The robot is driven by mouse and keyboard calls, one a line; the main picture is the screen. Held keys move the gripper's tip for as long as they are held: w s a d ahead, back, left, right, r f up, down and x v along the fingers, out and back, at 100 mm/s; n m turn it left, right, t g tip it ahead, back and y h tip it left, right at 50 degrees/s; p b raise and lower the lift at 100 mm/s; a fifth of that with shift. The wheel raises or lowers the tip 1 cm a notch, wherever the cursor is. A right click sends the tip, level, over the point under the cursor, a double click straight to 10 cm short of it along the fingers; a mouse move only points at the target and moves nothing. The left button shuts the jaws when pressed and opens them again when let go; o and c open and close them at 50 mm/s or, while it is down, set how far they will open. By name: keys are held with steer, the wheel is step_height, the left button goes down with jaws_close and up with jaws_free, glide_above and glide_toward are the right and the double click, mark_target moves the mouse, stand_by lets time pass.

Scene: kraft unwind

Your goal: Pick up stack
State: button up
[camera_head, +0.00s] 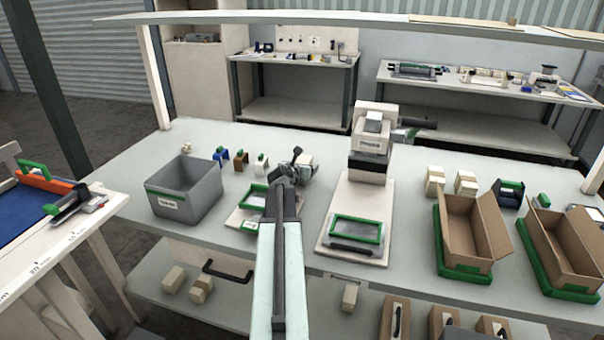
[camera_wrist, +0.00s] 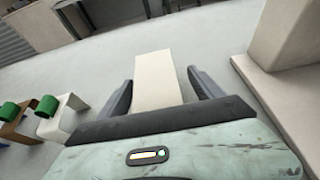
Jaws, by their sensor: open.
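A cream, block-like stack (camera_wrist: 157,72) stands on the grey bench top in the wrist view. My gripper (camera_wrist: 161,85) is open, with one dark finger on each side of the stack. Narrow gaps show between the fingers and the stack, and the stack's near lower end is hidden by the gripper's body. In the head view my gripper (camera_head: 300,163) is over the middle of the bench, between the grey bin and the white press. The stack cannot be made out there behind it.
To the left are a grey bin (camera_head: 186,190) and small white (camera_head: 261,163), brown (camera_head: 241,160) and blue (camera_head: 221,155) holders. The white press (camera_head: 368,150) stands close on the right. Other cream blocks (camera_head: 465,183) and open cardboard boxes (camera_head: 474,228) are further right.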

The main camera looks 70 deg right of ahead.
mark_target(302, 162)
steer(key=shift+w+a, duration=0.15)
steer(key=shift+c, duration=0.9)
steer(key=c, duration=1.4)
step_height(302, 162, up, 10)
steer(key=p, duration=1)
steer(key=shift+r, duration=0.2)
steer(key=shift+f, duration=0.1)
